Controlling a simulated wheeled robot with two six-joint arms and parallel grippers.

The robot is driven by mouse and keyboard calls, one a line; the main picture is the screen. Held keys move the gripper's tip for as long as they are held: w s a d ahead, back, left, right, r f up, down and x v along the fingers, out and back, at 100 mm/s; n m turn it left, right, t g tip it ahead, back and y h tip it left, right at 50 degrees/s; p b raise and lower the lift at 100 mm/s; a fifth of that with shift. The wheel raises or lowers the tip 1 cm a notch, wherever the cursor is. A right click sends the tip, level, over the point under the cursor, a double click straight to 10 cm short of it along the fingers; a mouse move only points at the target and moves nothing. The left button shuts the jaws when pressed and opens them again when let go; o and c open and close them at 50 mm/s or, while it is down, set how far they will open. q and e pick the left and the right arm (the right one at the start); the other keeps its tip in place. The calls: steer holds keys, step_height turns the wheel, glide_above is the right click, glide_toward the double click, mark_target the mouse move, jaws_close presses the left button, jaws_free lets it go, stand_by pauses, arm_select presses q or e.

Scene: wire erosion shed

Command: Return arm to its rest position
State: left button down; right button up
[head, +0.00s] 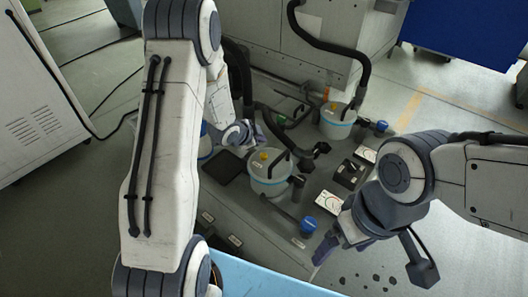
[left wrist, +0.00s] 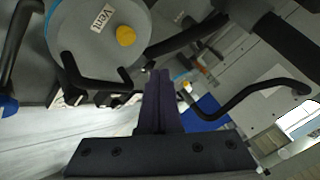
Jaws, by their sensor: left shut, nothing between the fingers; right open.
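My left arm (head: 165,130) rises large at the left of the head view and folds over so its forearm hangs down. My left gripper (head: 258,138) is beside the near grey-lidded canister (head: 262,188) and partly hidden by hoses. In the left wrist view the dark fingers (left wrist: 159,95) are pressed together with nothing between them. A round grey lid (left wrist: 100,35) marked "Vent", with a yellow cap, lies just left of them. My right gripper (head: 328,246) comes in from the right, is open and empty, and points down near the platform's right edge.
A second canister (head: 338,124) stands farther back with a black hose. A blue-capped jar (head: 308,226), gauge boxes (head: 330,199) and a black tray (head: 223,167) share the grey platform. A machine cabinet (head: 270,35) stands behind. Open floor (head: 440,110) lies to the right.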

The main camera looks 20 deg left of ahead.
arm_select(q)
steer(key=s+d+r+n+g+y, duration=0.1)
steer(key=s+d+r+n+g, duration=0.25)
steer(key=s+d+r, duration=0.8)
steer(key=s+d+r+g, duration=0.2)
steer(key=s+d, duration=0.1)
steer(key=s, duration=0.9)
steer(key=s+d+r+n+g, duration=0.1)
steer(key=s+d+r+g, duration=0.1)
steer(key=s, duration=1)
steer(key=shift+d+g, duration=0.75)
steer(key=shift+d, duration=0.1)
